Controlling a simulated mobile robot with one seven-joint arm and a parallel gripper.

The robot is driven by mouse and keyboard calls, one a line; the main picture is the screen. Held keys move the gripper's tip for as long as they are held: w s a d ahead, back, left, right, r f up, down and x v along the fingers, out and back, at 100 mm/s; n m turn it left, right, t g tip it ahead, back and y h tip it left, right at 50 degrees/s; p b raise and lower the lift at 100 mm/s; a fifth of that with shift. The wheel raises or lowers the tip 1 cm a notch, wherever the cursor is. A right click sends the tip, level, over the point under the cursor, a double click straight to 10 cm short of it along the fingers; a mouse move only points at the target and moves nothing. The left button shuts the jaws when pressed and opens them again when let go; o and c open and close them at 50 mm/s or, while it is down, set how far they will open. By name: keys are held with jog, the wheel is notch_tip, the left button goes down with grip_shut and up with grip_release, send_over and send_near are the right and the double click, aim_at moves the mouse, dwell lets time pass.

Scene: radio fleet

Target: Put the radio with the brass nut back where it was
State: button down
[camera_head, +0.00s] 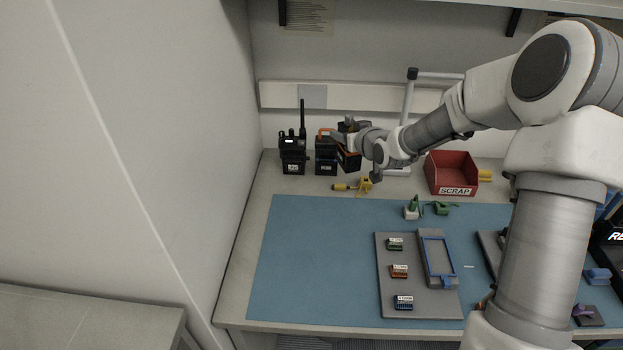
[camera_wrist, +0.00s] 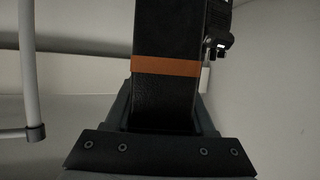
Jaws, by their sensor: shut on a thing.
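My gripper (camera_head: 352,133) is shut on a black radio with an orange band (camera_head: 348,158) at the back left of the bench. In the wrist view this radio (camera_wrist: 165,95) stands between the jaws (camera_wrist: 160,128). In the head view it looks tilted; its base is close to the bench, and I cannot tell whether it touches. Left of it stands a black radio with an orange top part (camera_head: 326,160), and further left a black radio marked R75 (camera_head: 292,158) with a tall antenna. No brass nut can be made out on any radio.
A red SCRAP bin (camera_head: 452,172) stands right of the gripper. A yellow-handled tool (camera_head: 350,187) lies in front of the radios. A blue mat (camera_head: 310,260) holds a grey board (camera_head: 420,300) with small labelled parts. A white frame (camera_head: 408,105) rises behind the gripper.

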aim_at(301, 144)
jog(key=w+a+f, duration=0.1)
jog(key=a+f, duration=0.1)
jog(key=a, duration=0.1)
jog(key=w+a+f, duration=0.1)
jog(key=a+f, duration=0.1)
jog(key=a, duration=0.2)
jog(key=w+a+f, duration=0.1)
jog(key=a+f, duration=0.1)
jog(key=a, duration=0.2)
jog(key=shift+w+f, duration=0.2)
jog(key=shift+f, duration=0.15)
jog(key=shift+d+f+b, duration=0.1)
jog(key=shift+f+b, duration=0.2)
jog(key=shift+f, duration=1.7)
jog(key=shift+f+b, duration=0.35)
jog(key=shift+b, duration=0.15)
jog(key=shift+f, duration=0.2)
jog(key=c, duration=0.5)
grip_release()
jog(key=shift+r, duration=0.1)
